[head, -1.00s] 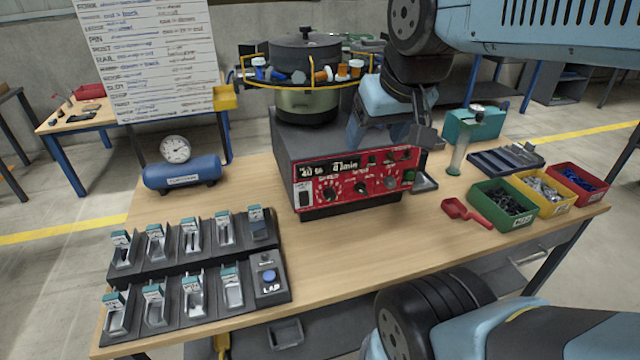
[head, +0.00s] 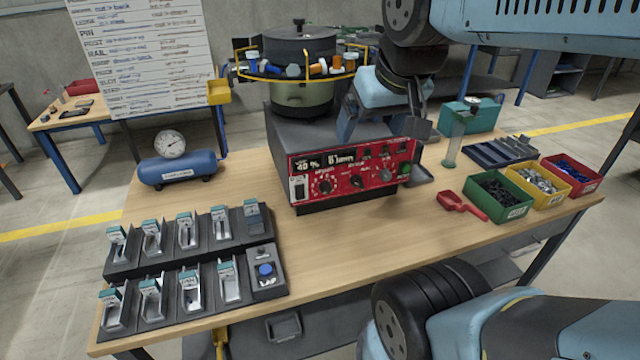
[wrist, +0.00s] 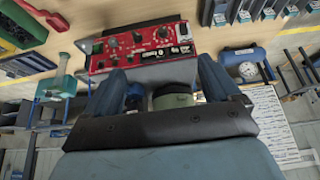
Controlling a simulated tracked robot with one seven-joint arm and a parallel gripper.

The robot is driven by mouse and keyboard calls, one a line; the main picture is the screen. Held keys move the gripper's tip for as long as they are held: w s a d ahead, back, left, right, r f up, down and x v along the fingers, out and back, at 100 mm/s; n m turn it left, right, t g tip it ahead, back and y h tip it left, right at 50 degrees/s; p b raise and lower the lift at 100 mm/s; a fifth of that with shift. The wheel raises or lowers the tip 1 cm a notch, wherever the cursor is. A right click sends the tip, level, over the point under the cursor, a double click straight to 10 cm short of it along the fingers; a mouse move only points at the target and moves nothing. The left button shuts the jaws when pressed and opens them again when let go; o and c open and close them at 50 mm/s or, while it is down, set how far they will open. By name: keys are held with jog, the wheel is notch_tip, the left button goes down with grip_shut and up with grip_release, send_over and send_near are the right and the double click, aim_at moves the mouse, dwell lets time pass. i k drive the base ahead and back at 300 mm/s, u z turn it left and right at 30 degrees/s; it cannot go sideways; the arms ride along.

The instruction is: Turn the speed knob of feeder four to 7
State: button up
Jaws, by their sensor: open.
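One bowl feeder is in view, a grey box with a dark-lidded bowl (head: 302,95) and a red control panel (head: 350,172) on its front. The panel carries a left knob (head: 325,186), a middle knob (head: 356,181), a pale right knob (head: 385,175) and a lit display (head: 325,162). The labels and pointers are too small to read. The panel also shows upside down in the wrist view (wrist: 140,44). My gripper (wrist: 163,78) is open and empty, its two fingers apart and clear of the panel.
Slotted racks with a blue button (head: 265,270) stand front left, a blue tank with a gauge (head: 178,168) behind them. A red scoop (head: 462,205) and a green bin (head: 497,196) are at the right. The table before the panel is clear.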

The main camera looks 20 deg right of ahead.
aim_at(325, 187)
jog(key=z, duration=0.9)
jog(key=k, duration=2.05)
jog(key=u, duration=0.8)
jog(key=i, duration=1)
jog(key=u, duration=0.05)
